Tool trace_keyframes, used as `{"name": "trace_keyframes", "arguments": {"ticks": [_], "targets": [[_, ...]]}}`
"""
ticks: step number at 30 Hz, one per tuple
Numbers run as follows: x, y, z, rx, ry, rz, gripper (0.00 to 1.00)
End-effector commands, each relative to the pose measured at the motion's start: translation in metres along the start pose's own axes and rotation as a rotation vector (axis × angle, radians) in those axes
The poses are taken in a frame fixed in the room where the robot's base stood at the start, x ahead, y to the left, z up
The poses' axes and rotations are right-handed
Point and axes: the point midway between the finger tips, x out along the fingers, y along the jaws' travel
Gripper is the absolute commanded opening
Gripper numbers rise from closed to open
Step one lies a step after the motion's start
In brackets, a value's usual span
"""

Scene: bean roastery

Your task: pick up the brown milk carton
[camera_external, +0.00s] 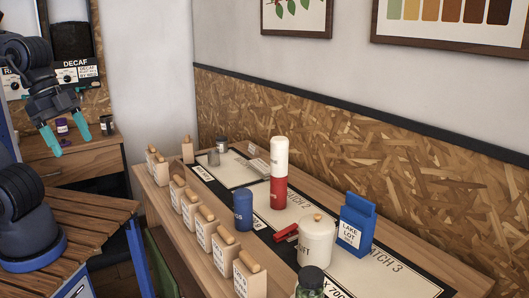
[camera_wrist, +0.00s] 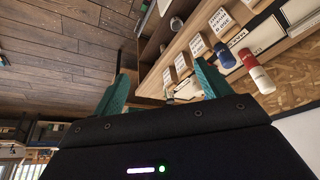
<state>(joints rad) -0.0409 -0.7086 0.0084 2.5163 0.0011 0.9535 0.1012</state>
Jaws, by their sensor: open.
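I cannot make out a clearly brown milk carton in either view. A blue carton-shaped pack (camera_external: 357,226) labelled "LAKE LOT" stands upright on the right part of the long table. Several tan, labelled blocks with rounded wooden tops (camera_external: 223,250) stand in a row along the table's near edge; they also show in the wrist view (camera_wrist: 198,45). My gripper (camera_external: 66,120) is raised at the far left, well away from the table's things. In the wrist view its teal fingers (camera_wrist: 163,72) are apart with nothing held between them.
A wooden desk (camera_external: 90,160) with small items stands behind my gripper. The slatted bench (camera_external: 70,230) is clear.

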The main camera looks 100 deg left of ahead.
Motion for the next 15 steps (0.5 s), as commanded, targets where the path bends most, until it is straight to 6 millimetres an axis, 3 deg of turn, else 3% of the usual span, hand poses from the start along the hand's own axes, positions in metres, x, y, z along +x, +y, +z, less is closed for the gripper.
{"name": "trace_keyframes", "arguments": {"ticks": [7, 15], "targets": [[0.022, -0.056, -0.036, 0.169, -0.083, -0.026, 0.76], [0.053, -0.133, -0.058, 0.371, -0.175, -0.015, 0.76]]}}
